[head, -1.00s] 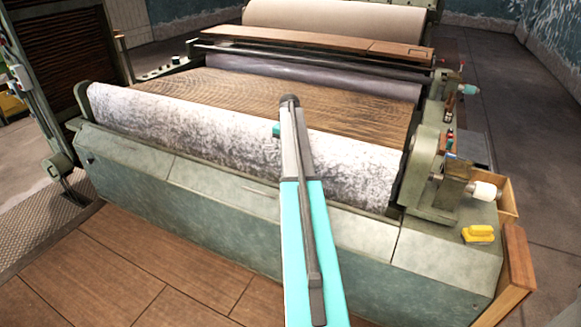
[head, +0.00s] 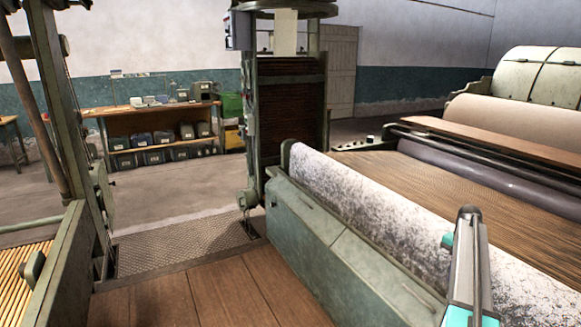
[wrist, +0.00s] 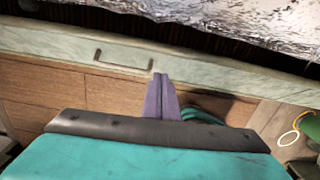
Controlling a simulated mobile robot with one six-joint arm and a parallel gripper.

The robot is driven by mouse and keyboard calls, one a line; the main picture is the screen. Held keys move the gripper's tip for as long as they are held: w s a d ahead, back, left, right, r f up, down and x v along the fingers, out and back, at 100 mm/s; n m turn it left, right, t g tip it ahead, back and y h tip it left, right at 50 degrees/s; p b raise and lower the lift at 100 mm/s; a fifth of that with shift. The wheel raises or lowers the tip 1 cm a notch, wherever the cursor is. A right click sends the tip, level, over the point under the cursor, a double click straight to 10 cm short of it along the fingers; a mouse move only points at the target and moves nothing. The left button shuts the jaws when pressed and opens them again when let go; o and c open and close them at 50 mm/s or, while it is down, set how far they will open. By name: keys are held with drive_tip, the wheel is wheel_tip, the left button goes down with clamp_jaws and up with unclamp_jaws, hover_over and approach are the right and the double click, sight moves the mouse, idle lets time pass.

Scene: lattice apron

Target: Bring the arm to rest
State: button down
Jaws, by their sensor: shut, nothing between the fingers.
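My gripper (wrist: 162,98) shows in the wrist view as two purple fingers pressed together, with nothing between them. It is beside the machine's green-grey front panel (wrist: 60,45), above the wooden floor. In the head view my arm (head: 468,265) shows at the lower right as a grey and turquoise link in front of the white mottled roll (head: 350,205). The gripper itself is hidden in the head view.
The large machine (head: 325,235) fills the right side. A slatted frame (head: 38,270) stands at the left. A metal tread plate (head: 180,242) and wooden floor (head: 210,300) lie clear between them. A shelf (head: 150,110) with several dark bins stands at the back.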

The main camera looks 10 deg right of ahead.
drive_tip(key=a+f+n+g+y, duration=0.1)
drive_tip(key=a+f+n, duration=0.1)
drive_tip(key=a+f, duration=0.95)
drive_tip(key=a+f+n+g, duration=0.1)
drive_tip(key=a+f+g, duration=0.1)
drive_tip(key=a+f, duration=1)
drive_tip(key=s+a+f+m+g, duration=0.1)
drive_tip(key=s+a+f, duration=0.4)
drive_tip(key=a, duration=0.5)
drive_tip(key=s+a+f, duration=0.3)
drive_tip(key=s+a, duration=0.3)
drive_tip(key=a, duration=0.3)
drive_tip(key=s+a+f+m, duration=0.1)
drive_tip(key=s+a+m, duration=0.3)
drive_tip(key=s+m, duration=0.4)
drive_tip(key=s+a+f+m+g, duration=0.1)
drive_tip(key=s+a+m, duration=0.3)
drive_tip(key=s+m, duration=0.4)
drive_tip(key=s+a+f+m, duration=0.3)
drive_tip(key=s+a+m, duration=0.2)
drive_tip(key=s+m, duration=0.3)
drive_tip(key=s, duration=0.3)
drive_tip(key=shift+s+f+g+h, duration=0.2)
drive_tip(key=shift+s+g+h, duration=0.1)
drive_tip(key=shift+s+h, duration=0.1)
